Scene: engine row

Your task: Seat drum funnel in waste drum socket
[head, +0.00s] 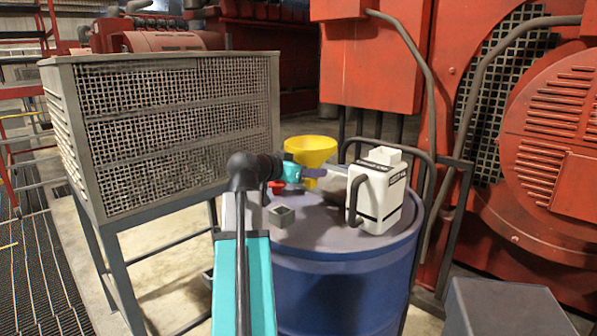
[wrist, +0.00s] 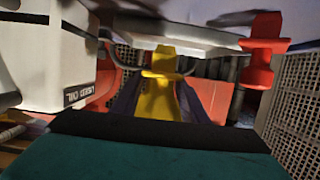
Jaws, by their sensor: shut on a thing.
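The yellow drum funnel (head: 310,149) is held above the top of the blue waste drum (head: 335,290), its wide mouth upward. My gripper (head: 314,174) is shut on the funnel's lower part. The wrist view shows the funnel (wrist: 157,100) between the two dark fingers of my gripper (wrist: 158,102). A small grey square fitting with a dark opening (head: 281,215), which looks like the socket, stands on the drum top nearer the camera, apart from the funnel. The funnel's lower end is hidden in the head view.
A white used-oil jug (head: 380,192) stands on the drum's right side, close to my gripper; it also shows in the wrist view (wrist: 50,55). A red fitting (wrist: 262,50) is at the wrist view's upper right. A grey mesh-sided cabinet (head: 175,125) stands left; red machinery (head: 560,130) is right.

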